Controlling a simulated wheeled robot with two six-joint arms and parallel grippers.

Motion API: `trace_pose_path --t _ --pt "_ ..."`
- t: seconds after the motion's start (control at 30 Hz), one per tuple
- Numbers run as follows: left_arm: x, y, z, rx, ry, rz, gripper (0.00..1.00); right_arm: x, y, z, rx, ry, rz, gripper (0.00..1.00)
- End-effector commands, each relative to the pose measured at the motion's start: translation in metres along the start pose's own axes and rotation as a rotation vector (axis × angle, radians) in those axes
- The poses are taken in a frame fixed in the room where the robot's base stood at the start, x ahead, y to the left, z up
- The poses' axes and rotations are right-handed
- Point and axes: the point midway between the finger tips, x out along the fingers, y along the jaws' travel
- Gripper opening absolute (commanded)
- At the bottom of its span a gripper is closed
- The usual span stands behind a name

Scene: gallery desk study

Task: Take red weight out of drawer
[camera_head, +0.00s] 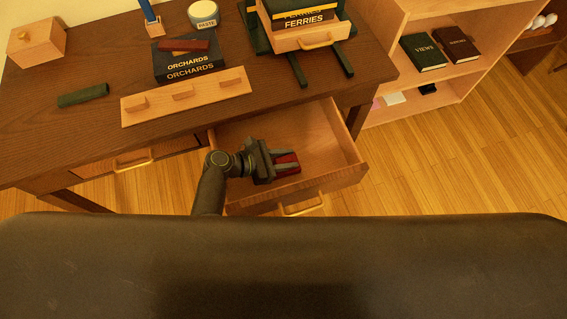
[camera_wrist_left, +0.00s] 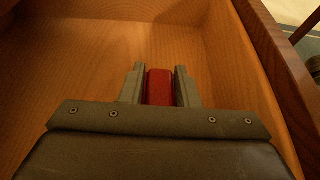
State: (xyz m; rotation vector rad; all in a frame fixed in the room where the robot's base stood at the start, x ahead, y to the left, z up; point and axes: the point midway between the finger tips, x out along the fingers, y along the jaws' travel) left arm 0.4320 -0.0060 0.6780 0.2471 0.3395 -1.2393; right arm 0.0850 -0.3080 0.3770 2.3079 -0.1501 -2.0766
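The red weight (camera_head: 287,160) is in the open drawer (camera_head: 340,150) on the right side of the desk. My left gripper (camera_head: 286,164) reaches down into the drawer with one finger on each side of the weight. In the left wrist view the red weight (camera_wrist_left: 159,88) fills the gap between the fingers (camera_wrist_left: 159,85), which look shut on it. Part of the weight is hidden by the gripper. I cannot tell whether it touches the drawer floor. My right gripper is not in view.
The drawer's front with its handle (camera_head: 303,208) and its side walls surround the gripper. On the desk (camera_head: 80,125) are a peg board (camera_head: 160,108), an ORCHARDS book stack (camera_head: 190,70), a green roll (camera_head: 83,95), and a small box (camera_head: 36,44). A bookshelf (camera_head: 440,80) stands right.

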Motion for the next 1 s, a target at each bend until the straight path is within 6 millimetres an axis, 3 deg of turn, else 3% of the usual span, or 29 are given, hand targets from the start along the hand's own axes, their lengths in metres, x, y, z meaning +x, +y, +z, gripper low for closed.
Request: trace_pose_path --t 0.03,0.2,0.73,1.0 --pt "0.000 0.000 0.000 0.000 0.000 0.000 0.22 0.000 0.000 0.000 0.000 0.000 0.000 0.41" --pt "0.000 0.000 0.000 0.000 0.000 0.000 0.00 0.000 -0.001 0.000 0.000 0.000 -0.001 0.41" --pt "-0.002 0.001 0.006 0.002 -0.005 0.001 0.00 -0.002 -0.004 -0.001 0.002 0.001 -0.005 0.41" --pt "-0.016 0.001 0.040 0.004 -0.008 0.003 0.00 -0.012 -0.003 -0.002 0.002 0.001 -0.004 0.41"
